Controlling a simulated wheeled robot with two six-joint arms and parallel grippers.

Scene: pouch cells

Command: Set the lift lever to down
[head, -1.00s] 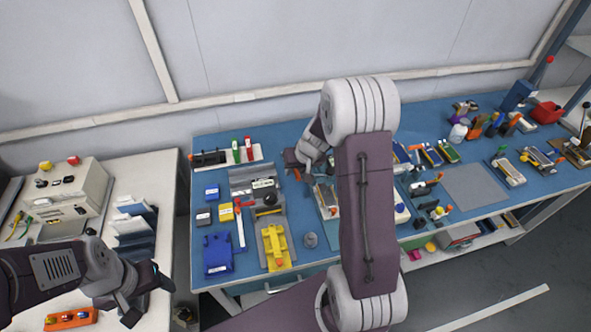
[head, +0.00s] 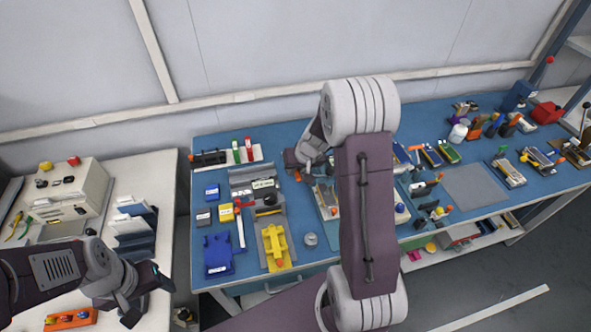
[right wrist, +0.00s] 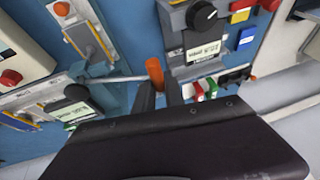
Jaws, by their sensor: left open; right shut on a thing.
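The lift lever (right wrist: 125,78) shows in the right wrist view as a thin metal rod with an orange handle (right wrist: 155,73). The rod runs left from the handle toward a grey device with a dial and display. My right gripper (right wrist: 160,95) is shut on the orange handle, whose top sticks out beyond the fingers. In the head view a bit of orange (head: 297,176) shows just below my right gripper (head: 292,160); my own arm hides much of the area around it. My left gripper (head: 149,296) is open and empty over the white side table.
A grey device with a black dial (right wrist: 203,15) stands close to the right of the gripper in the right wrist view. On the blue bench (head: 300,265) lie a yellow fixture (head: 275,245) and several blue parts. An orange tray (head: 70,319) lies below my left arm.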

